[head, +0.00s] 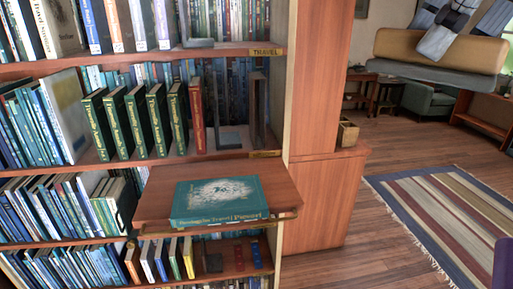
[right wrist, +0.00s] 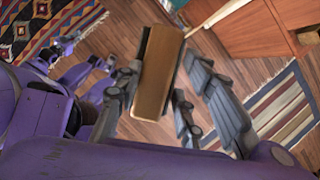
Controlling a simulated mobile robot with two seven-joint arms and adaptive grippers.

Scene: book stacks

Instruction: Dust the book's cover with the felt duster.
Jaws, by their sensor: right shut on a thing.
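The teal book (head: 221,199) lies flat on a wooden pull-out shelf (head: 155,205) in the head view. A whitish dusty patch covers the middle of its cover. My right gripper (head: 462,22) is at the top right of the head view, far to the right of the book and apart from it. It is shut on the felt duster (head: 425,55), a long tan block. In the right wrist view the duster (right wrist: 160,72) sits between the grey fingers of my right gripper (right wrist: 166,85). My left gripper does not show clearly in either view.
The bookcase holds rows of upright books, with green volumes and a red one (head: 197,115) above the pull-out shelf. A wooden cabinet (head: 325,200) stands right of the shelf. A striped rug (head: 440,195) lies on the open floor at right.

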